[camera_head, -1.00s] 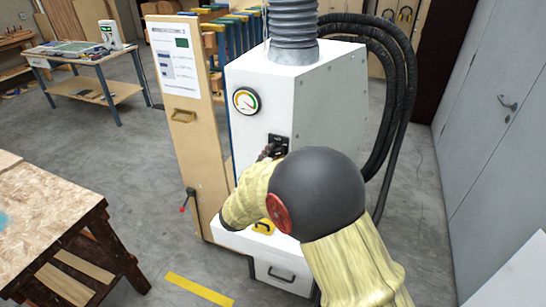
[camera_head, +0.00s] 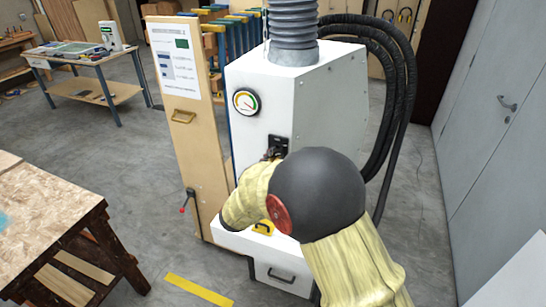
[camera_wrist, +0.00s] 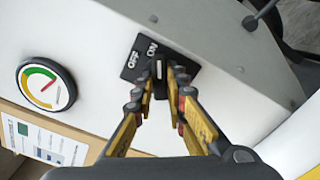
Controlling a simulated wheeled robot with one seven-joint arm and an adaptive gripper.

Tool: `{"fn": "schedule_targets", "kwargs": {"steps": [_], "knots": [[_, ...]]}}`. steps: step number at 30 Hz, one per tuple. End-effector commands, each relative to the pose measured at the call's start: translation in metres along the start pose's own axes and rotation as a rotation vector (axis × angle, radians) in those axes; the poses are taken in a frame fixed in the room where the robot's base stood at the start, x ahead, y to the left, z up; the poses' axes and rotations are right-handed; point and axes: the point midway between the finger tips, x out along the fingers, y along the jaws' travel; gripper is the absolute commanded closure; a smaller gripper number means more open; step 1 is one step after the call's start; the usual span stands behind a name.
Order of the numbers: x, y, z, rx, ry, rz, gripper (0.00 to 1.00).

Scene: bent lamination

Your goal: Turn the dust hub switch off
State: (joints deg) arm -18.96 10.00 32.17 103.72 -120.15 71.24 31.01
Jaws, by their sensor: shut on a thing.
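The dust hub (camera_head: 285,100) is a white cabinet with a round gauge on its front. Its switch is a black plate (camera_wrist: 132,66) marked OFF and ON, with a small pale-edged lever (camera_wrist: 159,69) in the wrist view. The plate also shows in the head view (camera_head: 279,142), partly covered by my arm. My gripper (camera_wrist: 162,76) has its two fingertips on either side of the lever and is shut on it. The exact lever setting is hard to tell. In the head view my forearm hides most of the gripper.
The gauge (camera_wrist: 46,86) is left of the switch. Thick black hoses (camera_head: 400,90) hang down the cabinet's right side. A wooden panel (camera_head: 183,150) with a paper sheet stands at its left.

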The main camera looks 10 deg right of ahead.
Motion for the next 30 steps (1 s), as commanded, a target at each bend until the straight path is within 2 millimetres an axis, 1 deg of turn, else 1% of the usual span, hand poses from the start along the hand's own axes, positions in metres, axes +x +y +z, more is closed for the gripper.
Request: {"fn": "schedule_targets", "kwargs": {"steps": [8, 14, 20, 30], "knots": [[-0.0001, -0.0004, 0.0001, -0.030, 0.000, -0.001, 1.00], [-0.0001, 0.0003, 0.0003, -0.126, 0.001, -0.001, 1.00], [-0.0001, 0.0004, 0.0004, -0.290, 0.001, -0.001, 1.00], [-0.0003, 0.0007, 0.0013, -0.614, 0.001, -0.002, 1.00]]}}
